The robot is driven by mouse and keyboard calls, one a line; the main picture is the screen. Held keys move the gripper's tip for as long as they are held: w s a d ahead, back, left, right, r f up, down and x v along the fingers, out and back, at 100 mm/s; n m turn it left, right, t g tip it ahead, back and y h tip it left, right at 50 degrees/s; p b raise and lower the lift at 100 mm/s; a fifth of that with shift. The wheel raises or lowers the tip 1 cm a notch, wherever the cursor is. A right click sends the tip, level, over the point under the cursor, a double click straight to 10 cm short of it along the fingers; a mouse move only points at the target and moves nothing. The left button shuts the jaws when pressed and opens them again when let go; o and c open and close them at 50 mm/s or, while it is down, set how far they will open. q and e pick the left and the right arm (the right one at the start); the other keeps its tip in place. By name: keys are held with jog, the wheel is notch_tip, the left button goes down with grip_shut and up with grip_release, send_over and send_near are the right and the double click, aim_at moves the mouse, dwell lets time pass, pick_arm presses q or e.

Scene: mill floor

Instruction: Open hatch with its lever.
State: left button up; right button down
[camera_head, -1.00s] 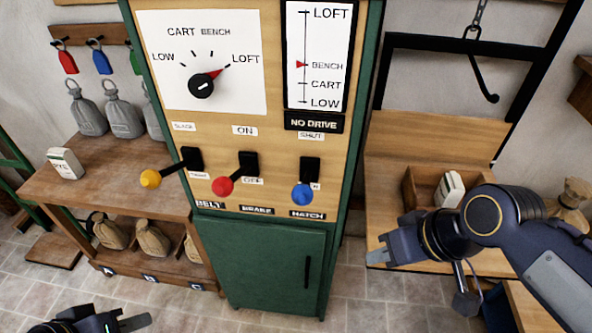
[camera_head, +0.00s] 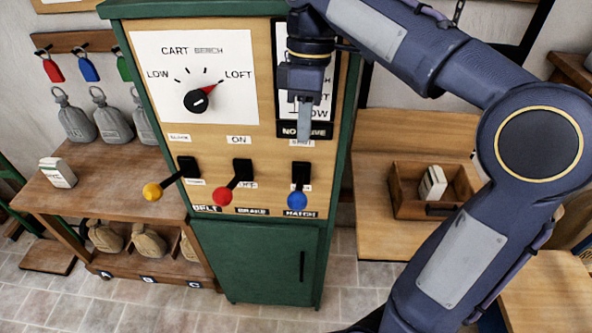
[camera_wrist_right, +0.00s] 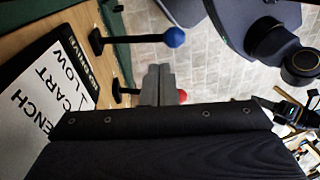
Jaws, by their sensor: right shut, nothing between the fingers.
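The hatch lever (camera_head: 298,185) is a black lever with a blue knob, above the HATCH label on the panel. Its knob sticks out and down in the picture. A SHUT label above it is partly covered. My right gripper (camera_head: 304,138) is shut and empty, fingers pointing down, in front of the panel just above this lever, apparently apart from it. In the right wrist view, the closed fingers (camera_wrist_right: 158,84) show beside the blue knob (camera_wrist_right: 174,37) and the red knob (camera_wrist_right: 182,96). A dark part that may be my left gripper (camera_wrist_right: 288,112) is unclear there.
The brake lever with red knob (camera_head: 223,196) and belt lever with yellow knob (camera_head: 153,191) are left of the hatch lever. A green cabinet door (camera_head: 255,262) is below. A wooden tray (camera_head: 405,208) stands on the right bench.

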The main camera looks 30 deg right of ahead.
jog(key=shift+f, duration=0.1)
send_over(300, 184)
jog(key=s+a, duration=0.2)
jog(key=s, duration=0.1)
jog(key=x, duration=0.3)
jog(key=d+x, duration=0.1)
jog(key=x, duration=0.2)
jog(key=w+x, duration=0.1)
jog(key=x, duration=0.2)
jog(key=shift+w+d+f+b, duration=0.1)
jog(key=shift+d+f+b, duration=0.2)
jog(key=shift+f+b, duration=0.1)
jog(key=shift+s+a+f+t+b, duration=0.15)
jog(key=shift+s+f+t+b, duration=0.15)
jog(key=shift+b, duration=0.3)
jog(key=shift+s+a+f+t+b, duration=0.15)
jog(key=shift+a+f+t+b, duration=0.05)
jog(key=shift+f+b, duration=0.3)
jog(key=s+a+f+t+h+b, duration=0.2)
jog(key=f+t+h+b, duration=0.3)
jog(key=f+b, duration=1)
jog(key=s+t+b, duration=0.1)
jog(key=t+b, duration=0.2)
jog(key=b, duration=0.2)
jog(key=shift+t+h, duration=0.3)
jog(key=shift+h, duration=0.1)
